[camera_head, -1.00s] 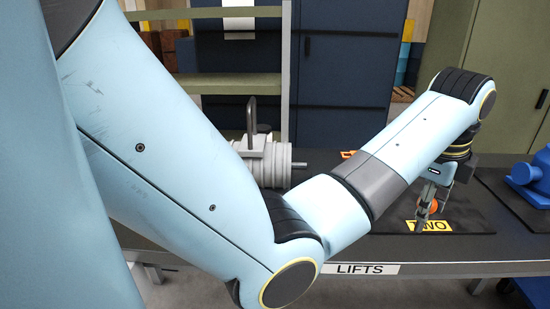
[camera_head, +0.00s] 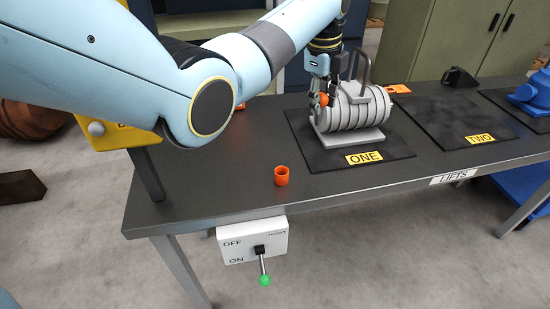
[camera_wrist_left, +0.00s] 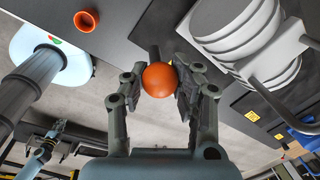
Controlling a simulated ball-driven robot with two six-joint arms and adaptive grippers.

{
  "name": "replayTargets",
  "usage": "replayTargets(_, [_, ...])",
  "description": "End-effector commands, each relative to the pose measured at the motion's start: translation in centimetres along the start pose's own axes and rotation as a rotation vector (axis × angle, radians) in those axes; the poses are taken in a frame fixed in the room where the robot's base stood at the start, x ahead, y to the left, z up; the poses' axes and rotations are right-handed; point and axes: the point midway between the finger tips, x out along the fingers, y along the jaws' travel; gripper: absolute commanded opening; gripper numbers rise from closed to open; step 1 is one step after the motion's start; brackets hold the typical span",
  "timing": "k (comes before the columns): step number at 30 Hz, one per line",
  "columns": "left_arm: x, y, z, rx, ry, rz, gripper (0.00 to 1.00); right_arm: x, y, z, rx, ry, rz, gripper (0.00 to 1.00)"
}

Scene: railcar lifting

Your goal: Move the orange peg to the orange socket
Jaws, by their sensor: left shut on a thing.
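The orange peg shows as a round orange knob (camera_wrist_left: 159,79) in the left wrist view, with a dark stem behind it. My left gripper (camera_wrist_left: 160,85) is shut on this knob. In the head view, my left gripper (camera_head: 321,101) points down in front of the left end of the grey motor, with the orange knob between its fingers. The orange socket (camera_head: 282,176) is a small open cup on the dark bench, nearer the front edge and left of pad ONE. It also shows in the left wrist view (camera_wrist_left: 85,20), apart from the peg. My right gripper is not in view.
The grey ribbed motor (camera_head: 355,108) with a tall handle stands on pad ONE (camera_head: 315,158). Pad TWO (camera_head: 440,115) is mostly bare. A blue machine (camera_head: 530,95) stands far right. A lever box (camera_head: 252,242) hangs below the front edge. Bench around the socket is clear.

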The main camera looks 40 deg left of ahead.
Motion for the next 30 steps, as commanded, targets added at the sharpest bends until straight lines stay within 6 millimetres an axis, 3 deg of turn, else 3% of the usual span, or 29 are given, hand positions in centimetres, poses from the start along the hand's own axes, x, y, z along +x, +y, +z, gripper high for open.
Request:
replayTargets(15, [4.8, 11.0, 1.6, 0.009, 0.003, 0.007, 0.0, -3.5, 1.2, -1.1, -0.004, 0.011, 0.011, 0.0])
replayTargets(20, [5.6, 12.1, 1.7, 0.009, 0.004, 0.006, 0.0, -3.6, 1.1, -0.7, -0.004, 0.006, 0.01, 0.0])
replayTargets(27, [9.0, 12.6, 1.7, 0.009, 0.004, 0.007, 0.0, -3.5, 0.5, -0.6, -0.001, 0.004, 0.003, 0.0])
replayTargets(30, [9.5, 12.6, 1.7, 0.009, 0.003, 0.005, 0.0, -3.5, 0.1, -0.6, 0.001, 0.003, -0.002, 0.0])
